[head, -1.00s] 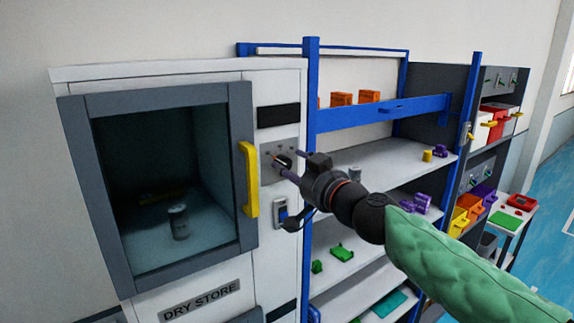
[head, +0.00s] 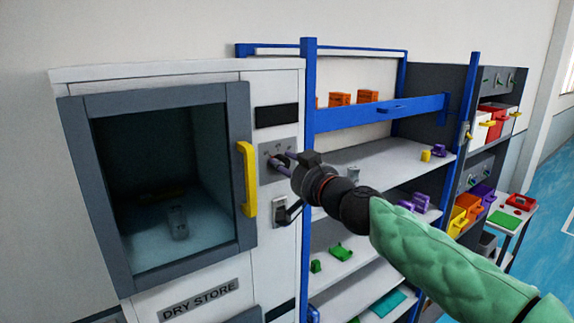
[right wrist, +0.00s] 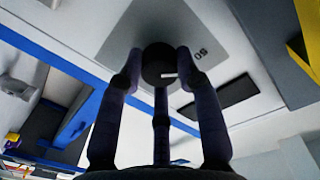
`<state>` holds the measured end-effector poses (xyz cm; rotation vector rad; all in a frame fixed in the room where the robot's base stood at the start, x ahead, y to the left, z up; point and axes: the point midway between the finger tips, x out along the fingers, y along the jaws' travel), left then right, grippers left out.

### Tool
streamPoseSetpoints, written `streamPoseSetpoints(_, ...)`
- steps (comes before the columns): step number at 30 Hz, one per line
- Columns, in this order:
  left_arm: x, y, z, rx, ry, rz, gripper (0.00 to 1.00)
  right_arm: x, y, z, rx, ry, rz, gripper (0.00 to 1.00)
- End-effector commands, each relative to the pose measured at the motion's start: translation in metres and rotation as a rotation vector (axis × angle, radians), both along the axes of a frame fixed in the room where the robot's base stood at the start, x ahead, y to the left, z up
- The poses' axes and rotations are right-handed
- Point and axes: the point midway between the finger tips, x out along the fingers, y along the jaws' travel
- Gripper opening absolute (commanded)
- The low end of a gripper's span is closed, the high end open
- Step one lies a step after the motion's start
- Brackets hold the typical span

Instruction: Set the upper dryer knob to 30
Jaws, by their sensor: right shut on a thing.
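The upper dryer knob (right wrist: 158,62) is a round dark knob with a short white mark, on a grey plate (head: 268,176) right of the dryer door. My right gripper (right wrist: 158,75) is shut on it, with fingers on both sides and a third finger below in the right wrist view. A printed "50" shows beside the knob in that view. In the head view my right gripper (head: 277,163) reaches the plate from the right and hides most of the knob. The dryer (head: 180,73) is white with a grey-framed door. My left gripper is not in view.
A yellow door handle (head: 249,180) stands just left of the knob plate. A small latch or switch box (head: 279,210) sits below it. A dark display (head: 277,116) is above. A blue-framed shelf (head: 309,80) with small objects stands close on the right.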

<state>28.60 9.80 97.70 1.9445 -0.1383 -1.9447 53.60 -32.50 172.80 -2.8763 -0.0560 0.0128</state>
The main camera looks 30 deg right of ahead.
Motion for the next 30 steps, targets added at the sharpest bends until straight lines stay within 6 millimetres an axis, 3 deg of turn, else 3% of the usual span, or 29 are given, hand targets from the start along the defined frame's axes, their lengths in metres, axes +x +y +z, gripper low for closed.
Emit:
streamPoseSetpoints(11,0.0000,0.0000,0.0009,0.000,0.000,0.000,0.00,-0.0016,-0.0026,0.0070,0.135,-0.001,-0.004,0.02)
streamPoseSetpoints(30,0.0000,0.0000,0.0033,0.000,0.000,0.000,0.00,-0.0027,-0.0067,0.0096,0.721,0.037,-0.005,0.02)
